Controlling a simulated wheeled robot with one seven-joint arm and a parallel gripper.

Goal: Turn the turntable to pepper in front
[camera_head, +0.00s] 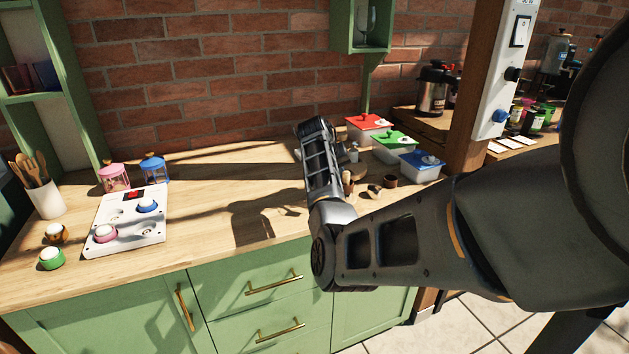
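I cannot make out the turntable as a whole. A small brown rounded piece (357,174) shows beside my forearm, partly hidden by it, and may be part of it. A small pale container (353,153) stands just behind that piece; I cannot tell whether it is the pepper. My forearm crosses the counter there and covers much of that spot. My gripper is hidden behind my own arm, so its fingers do not show.
Red (367,123), green (396,141) and blue (424,160) lidded boxes stand right of my arm. Small brown cups (390,181) sit nearby. A white panel with knobs (127,222) lies at left. The wooden counter (225,190) between is clear.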

